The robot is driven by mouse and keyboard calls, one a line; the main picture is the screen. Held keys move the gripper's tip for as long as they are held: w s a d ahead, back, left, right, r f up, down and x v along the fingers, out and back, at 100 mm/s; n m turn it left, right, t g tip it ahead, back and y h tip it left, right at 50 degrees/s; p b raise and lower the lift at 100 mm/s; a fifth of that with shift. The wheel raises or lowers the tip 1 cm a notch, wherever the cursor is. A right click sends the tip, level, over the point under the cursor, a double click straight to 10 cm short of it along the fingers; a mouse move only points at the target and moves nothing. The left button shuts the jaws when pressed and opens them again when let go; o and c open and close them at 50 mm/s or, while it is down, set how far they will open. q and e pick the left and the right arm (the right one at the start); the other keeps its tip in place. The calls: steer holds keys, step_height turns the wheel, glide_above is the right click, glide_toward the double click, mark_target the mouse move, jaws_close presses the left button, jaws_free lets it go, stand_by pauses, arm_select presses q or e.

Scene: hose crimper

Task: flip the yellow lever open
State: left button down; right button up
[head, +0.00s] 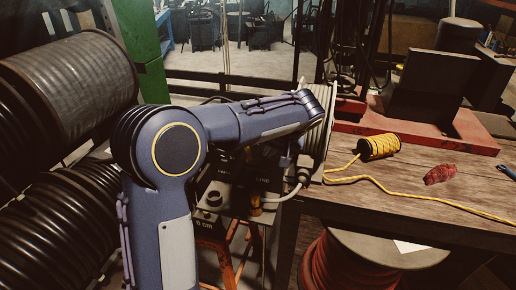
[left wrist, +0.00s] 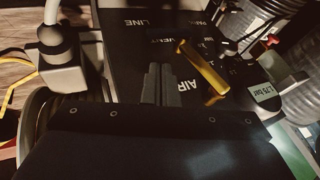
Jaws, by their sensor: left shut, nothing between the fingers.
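The yellow lever (left wrist: 203,68) shows in the left wrist view as a flat bar on a dark panel (left wrist: 128,45) lettered LINE, VENT and AIR. It lies at a slant, its near end toward the lower right. My left gripper (left wrist: 160,72) is shut and empty, its fingertips over the panel just left of the lever, with a visible gap between them. In the head view my left arm reaches across to the panel, and the left gripper (head: 286,156) is partly hidden by it. My right gripper is not in view.
A grey hose fitting (left wrist: 62,62) stands left of the panel. A label reading 1.75 bar (left wrist: 265,93) is to the right. Large hose reels (head: 70,80) fill the left. A wooden bench (head: 420,195) at right holds a yellow cord spool (head: 379,146) and a red rag (head: 440,174).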

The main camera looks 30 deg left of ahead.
arm_select(q)
steer(key=shift+s+a+f, duration=0.15)
steer(key=shift+s+a, duration=0.1)
steer(key=shift+a, duration=0.55)
steer(key=shift+s+a+f, duration=0.15)
steer(key=shift+s+a, duration=0.05)
steer(key=shift+a, duration=0.6)
steer(key=shift+f, duration=0.2)
steer(key=shift+a+f+y+b, duration=0.15)
steer(key=shift+f+y+b, duration=0.35)
steer(key=shift+b, duration=0.65)
steer(key=shift+s+a+b, duration=0.1)
steer(key=shift+a+b, duration=0.05)
steer(key=shift+b, duration=0.15)
steer(key=shift+a+r, duration=0.1)
steer(key=shift+r, duration=0.15)
